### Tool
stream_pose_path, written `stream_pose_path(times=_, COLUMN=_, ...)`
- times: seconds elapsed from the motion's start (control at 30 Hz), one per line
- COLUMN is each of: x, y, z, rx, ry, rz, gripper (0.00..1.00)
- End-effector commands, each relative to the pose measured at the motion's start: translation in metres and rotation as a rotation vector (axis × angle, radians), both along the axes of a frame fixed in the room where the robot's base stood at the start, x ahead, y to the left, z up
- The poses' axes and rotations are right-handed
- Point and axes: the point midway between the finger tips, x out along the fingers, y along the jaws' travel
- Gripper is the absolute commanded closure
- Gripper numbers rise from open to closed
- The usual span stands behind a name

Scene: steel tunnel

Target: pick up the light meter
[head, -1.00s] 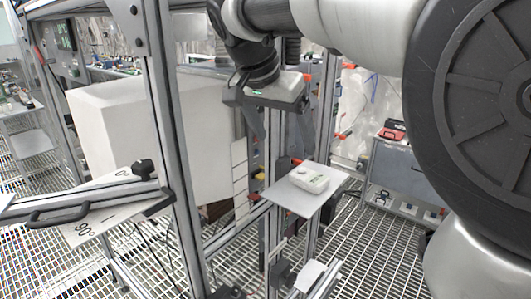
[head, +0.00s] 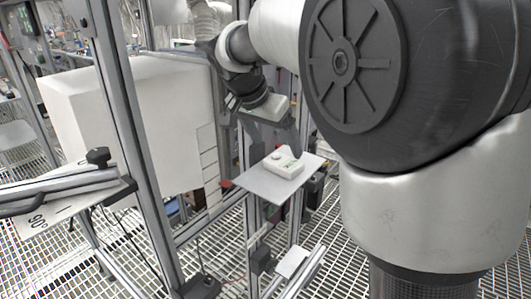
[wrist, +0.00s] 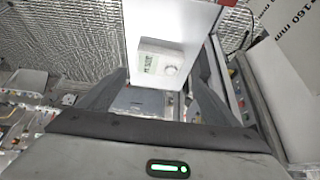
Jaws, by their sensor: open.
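The light meter (head: 284,165) is a small white box with a round dome on top. It lies on a thin grey-white shelf plate (head: 262,184) in the head view. In the wrist view the light meter (wrist: 160,62) shows a small display and a round knob, on the bright plate (wrist: 187,18). My gripper (head: 274,148) is above the plate, its fingers pointing down close to the meter. In the wrist view my gripper (wrist: 158,85) is open, with the meter seen between and beyond its two fingers. I cannot tell whether a finger touches it.
A metal frame post (head: 130,130) stands left of the plate, with a large white box (head: 130,115) behind it. A horizontal bar with a black handle (head: 70,185) juts in at left. A smaller white plate (head: 292,262) sits lower down. The floor is steel grating.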

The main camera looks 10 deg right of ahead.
Motion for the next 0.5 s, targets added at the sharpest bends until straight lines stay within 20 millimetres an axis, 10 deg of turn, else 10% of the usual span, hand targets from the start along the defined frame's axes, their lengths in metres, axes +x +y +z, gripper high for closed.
stream_pose_path(times=0.5, x=0.015, y=-0.021, z=-0.052, rx=-0.001, ry=0.003, rz=-0.001, gripper=0.15)
